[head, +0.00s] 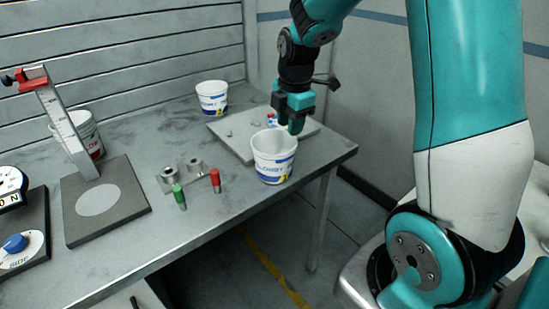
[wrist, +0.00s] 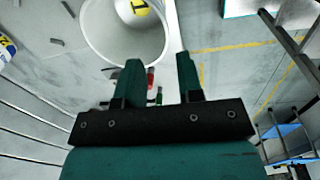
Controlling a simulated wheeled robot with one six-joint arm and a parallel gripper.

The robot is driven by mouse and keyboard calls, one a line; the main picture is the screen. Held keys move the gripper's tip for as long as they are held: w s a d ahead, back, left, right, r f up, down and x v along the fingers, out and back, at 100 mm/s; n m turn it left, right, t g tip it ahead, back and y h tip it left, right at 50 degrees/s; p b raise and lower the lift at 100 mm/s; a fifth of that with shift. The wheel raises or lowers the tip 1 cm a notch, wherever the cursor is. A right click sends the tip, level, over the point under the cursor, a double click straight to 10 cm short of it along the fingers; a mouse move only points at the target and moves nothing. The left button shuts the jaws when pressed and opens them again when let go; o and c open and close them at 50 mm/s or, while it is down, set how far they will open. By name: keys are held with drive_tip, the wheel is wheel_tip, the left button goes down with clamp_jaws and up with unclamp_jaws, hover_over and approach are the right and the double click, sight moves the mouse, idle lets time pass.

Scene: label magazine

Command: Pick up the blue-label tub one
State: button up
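A white tub with a blue label (head: 273,165) stands upright near the table's right front edge. A second white blue-label tub (head: 212,98) stands farther back; part of a blue and yellow label shows at the left edge of the wrist view (wrist: 5,48). A third tub (head: 88,138), with red on its label, is partly hidden behind the tilted stand. My gripper (head: 292,124) is above and just behind the front tub. In the wrist view its two fingers (wrist: 158,62) are apart and empty, beside a white tub's open rim (wrist: 88,38). Whether they touch it is unclear.
A grey plate (head: 234,140) lies under my gripper, behind the front tub. A green-topped peg (head: 179,196) and a red-topped peg (head: 215,181) stand left of that tub. A stand (head: 68,128) with a red clamp and a dial device (head: 13,187) are at left.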

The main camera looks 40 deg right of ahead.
sight(287, 156)
drive_tip(key=f, duration=0.6)
drive_tip(key=shift+w+p, duration=0.25)
drive_tip(key=shift+p, duration=0.15)
wheel_tip(287, 156, down, 5)
drive_tip(key=shift+a+f+p, duration=0.15)
drive_tip(key=shift+p, duration=0.65)
drive_tip(key=shift+c, duration=0.2)
clamp_jaws()
